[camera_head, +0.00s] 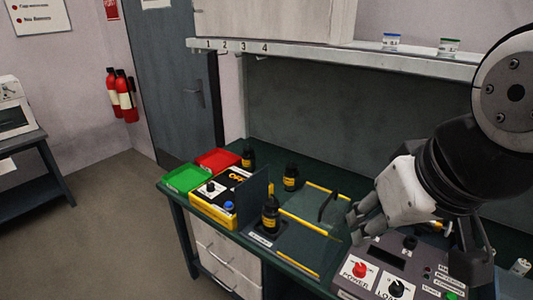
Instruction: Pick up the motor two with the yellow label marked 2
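Three small black motors with yellow labels stand upright on the green bench. One motor (248,158) is at the back by the red tray, one motor (290,178) is in the middle, and one motor (270,215) is in front on a small dark plate. The numbers on their labels are too small to read, so I cannot tell which is marked 2. My gripper (355,224) is over the right part of the bench, right of all three motors and apart from them. Its fingers look spread, with nothing visible between them.
A green tray (186,177), a red tray (217,159) and a yellow and black control box (215,203) are at the left. A dark upright panel (254,199) stands beside the front motor. A control panel (371,270) is below my gripper. A shelf (330,54) overhangs the back.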

